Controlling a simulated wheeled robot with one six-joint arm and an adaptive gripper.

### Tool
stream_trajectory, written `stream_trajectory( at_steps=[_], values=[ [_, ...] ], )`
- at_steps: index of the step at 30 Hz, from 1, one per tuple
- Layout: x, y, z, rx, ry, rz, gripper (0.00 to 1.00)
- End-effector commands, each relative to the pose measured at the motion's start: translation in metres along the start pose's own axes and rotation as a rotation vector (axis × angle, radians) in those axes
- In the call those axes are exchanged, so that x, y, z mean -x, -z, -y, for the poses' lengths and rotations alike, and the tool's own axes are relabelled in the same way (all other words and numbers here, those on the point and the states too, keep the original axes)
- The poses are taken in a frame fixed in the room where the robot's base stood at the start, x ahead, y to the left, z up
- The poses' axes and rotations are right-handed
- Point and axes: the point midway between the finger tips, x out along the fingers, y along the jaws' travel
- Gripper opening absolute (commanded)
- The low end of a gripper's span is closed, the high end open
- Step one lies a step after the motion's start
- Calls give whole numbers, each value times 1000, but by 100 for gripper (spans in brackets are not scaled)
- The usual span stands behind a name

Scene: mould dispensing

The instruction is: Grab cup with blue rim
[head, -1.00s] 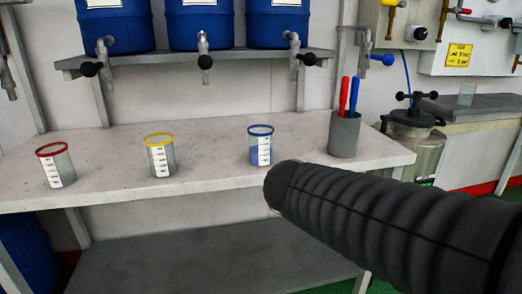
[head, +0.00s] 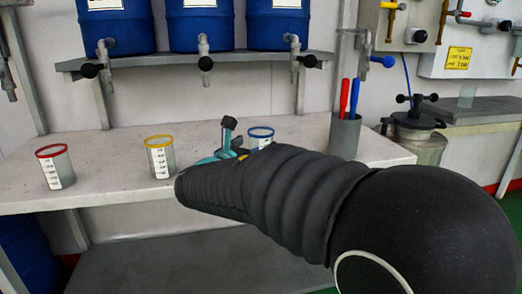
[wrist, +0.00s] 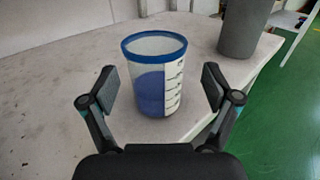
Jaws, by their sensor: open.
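The cup with the blue rim (wrist: 152,88) stands upright on the table in the wrist view, with blue content and a white scale on its side. In the head view its blue rim (head: 261,132) shows, while its lower part is hidden behind my arm. My gripper (wrist: 160,85) is open, with one finger on each side of the cup's near part. I see gaps between the fingers and the cup in the wrist view. In the head view only part of my gripper (head: 229,125) shows beside the cup.
A yellow-rimmed cup (head: 160,158) and a red-rimmed cup (head: 56,167) stand to the left on the white table (head: 110,185). A grey holder (head: 345,137) with red and blue tools stands to the right. Blue barrels with taps (head: 205,62) hang over the table on a shelf.

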Motion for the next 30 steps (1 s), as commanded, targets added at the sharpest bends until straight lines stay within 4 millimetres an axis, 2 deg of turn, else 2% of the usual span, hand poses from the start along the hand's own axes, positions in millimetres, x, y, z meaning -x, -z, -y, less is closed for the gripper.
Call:
stream_trajectory(
  at_steps=[3,11,21,28,29,30],
  values=[
    [-14,0,0,0,2,0,88],
    [-26,0,-1,-1,2,-1,88],
    [-68,0,-5,-2,2,-1,88],
    [-71,1,-6,-1,0,-1,88],
    [-71,1,-6,-1,0,-1,86],
    [-71,1,-6,-1,0,-1,76]
  ],
)
